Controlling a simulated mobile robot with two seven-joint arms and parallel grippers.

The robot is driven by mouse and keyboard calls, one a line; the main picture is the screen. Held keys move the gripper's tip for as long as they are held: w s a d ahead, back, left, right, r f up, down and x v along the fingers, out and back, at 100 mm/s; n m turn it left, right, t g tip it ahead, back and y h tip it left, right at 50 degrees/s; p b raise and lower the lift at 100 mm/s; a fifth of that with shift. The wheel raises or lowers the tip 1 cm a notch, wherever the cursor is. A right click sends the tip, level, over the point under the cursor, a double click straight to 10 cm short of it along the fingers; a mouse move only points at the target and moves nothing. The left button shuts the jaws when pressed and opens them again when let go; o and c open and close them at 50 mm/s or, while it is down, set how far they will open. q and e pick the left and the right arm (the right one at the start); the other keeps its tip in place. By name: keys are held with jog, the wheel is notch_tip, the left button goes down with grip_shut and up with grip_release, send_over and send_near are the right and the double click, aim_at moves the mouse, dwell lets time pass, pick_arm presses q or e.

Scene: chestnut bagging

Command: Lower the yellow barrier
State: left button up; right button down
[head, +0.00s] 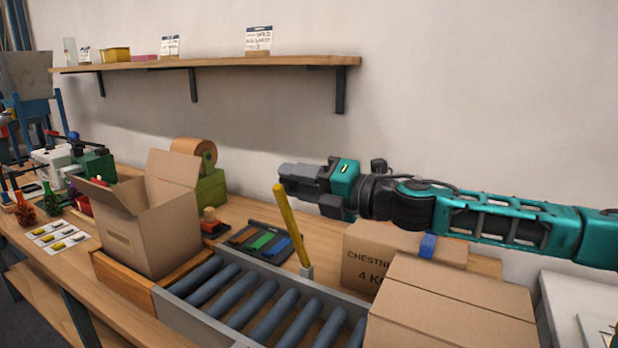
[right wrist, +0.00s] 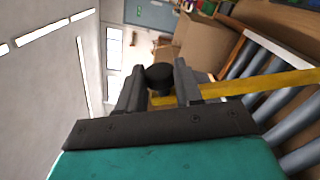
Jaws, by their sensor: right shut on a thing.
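The yellow barrier (head: 291,225) is a long bar standing steeply raised from a small grey post (head: 306,271) at the roller conveyor's edge, its top leaning left. My right gripper (head: 288,184) reaches in from the right at the bar's upper end. In the right wrist view the yellow bar (right wrist: 262,83) runs in from the right to between the fingers, beside a dark round knob (right wrist: 159,76). My right gripper (right wrist: 160,88) is shut on the barrier's end there; the fingers partly hide the exact contact. My left gripper is in neither view.
The roller conveyor (head: 178,305) runs below the barrier. An open cardboard box (head: 150,235) stands at its left end. Closed boxes (head: 455,300) stand at the right, under my right arm. A dark tray (head: 245,236) with coloured strips lies behind. A wall shelf (head: 215,63) hangs above.

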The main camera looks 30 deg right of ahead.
jog(key=shift+s+a+f+n, duration=0.15)
jog(key=shift+s+a+n, duration=0.1)
jog(key=shift+a, duration=0.15)
jog(key=shift+s+a+f+n, duration=0.1)
jog(key=shift+s+a+n, duration=0.15)
jog(key=shift+a, duration=0.15)
